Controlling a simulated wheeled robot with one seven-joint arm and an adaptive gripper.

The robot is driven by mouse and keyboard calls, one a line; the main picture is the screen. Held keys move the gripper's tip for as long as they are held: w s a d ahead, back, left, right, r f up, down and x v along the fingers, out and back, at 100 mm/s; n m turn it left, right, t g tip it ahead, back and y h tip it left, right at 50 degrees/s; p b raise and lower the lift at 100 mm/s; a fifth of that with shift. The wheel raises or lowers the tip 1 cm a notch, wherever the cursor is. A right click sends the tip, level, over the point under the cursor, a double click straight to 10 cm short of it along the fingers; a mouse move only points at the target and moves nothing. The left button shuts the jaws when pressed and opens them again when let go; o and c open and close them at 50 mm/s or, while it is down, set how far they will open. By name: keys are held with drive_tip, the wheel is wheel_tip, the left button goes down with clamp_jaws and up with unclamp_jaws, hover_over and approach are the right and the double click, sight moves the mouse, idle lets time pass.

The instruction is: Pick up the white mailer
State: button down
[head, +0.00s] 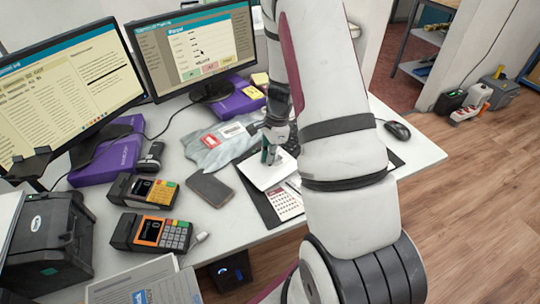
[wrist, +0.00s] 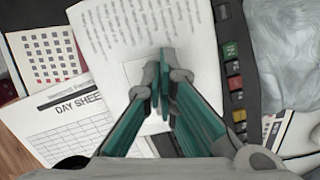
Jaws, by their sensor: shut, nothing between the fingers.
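The white mailer (head: 222,146) is a crumpled, pale grey-white plastic bag with a red-and-white label, lying flat on the counter left of my gripper in the head view. Part of it shows as a wrinkled pale surface at the upper right of the wrist view (wrist: 285,42). My gripper (head: 268,157) has its green-padded fingertips together and empty. In the wrist view the fingertips (wrist: 163,92) are over a white printed sheet (wrist: 112,30), beside the mailer and apart from it. I cannot tell whether they touch the sheet.
A dark phone (head: 210,189) and card terminals (head: 152,232) lie left of the gripper. A calendar card (head: 287,203) lies in front, and a day sheet (wrist: 70,122) shows below the printed sheet. A monitor (head: 195,50) stands behind. A mouse (head: 397,130) is at right.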

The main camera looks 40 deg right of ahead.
drive_tip(key=shift+s+a+f, duration=0.15)
drive_tip(key=shift+f, duration=0.1)
drive_tip(key=s+d, duration=0.1)
drive_tip(key=d, duration=0.2)
drive_tip(key=d+b, duration=0.1)
drive_tip(key=d, duration=0.2)
drive_tip(key=s+d, duration=0.1)
drive_tip(key=d, duration=0.2)
drive_tip(key=shift+s+d+f+b, duration=0.15)
drive_tip(key=shift+s+d+b, duration=0.1)
drive_tip(key=shift+s+b, duration=0.1)
drive_tip(key=shift+s+d, duration=0.15)
drive_tip(key=shift+d, duration=0.3)
drive_tip(key=shift+r, duration=0.2)
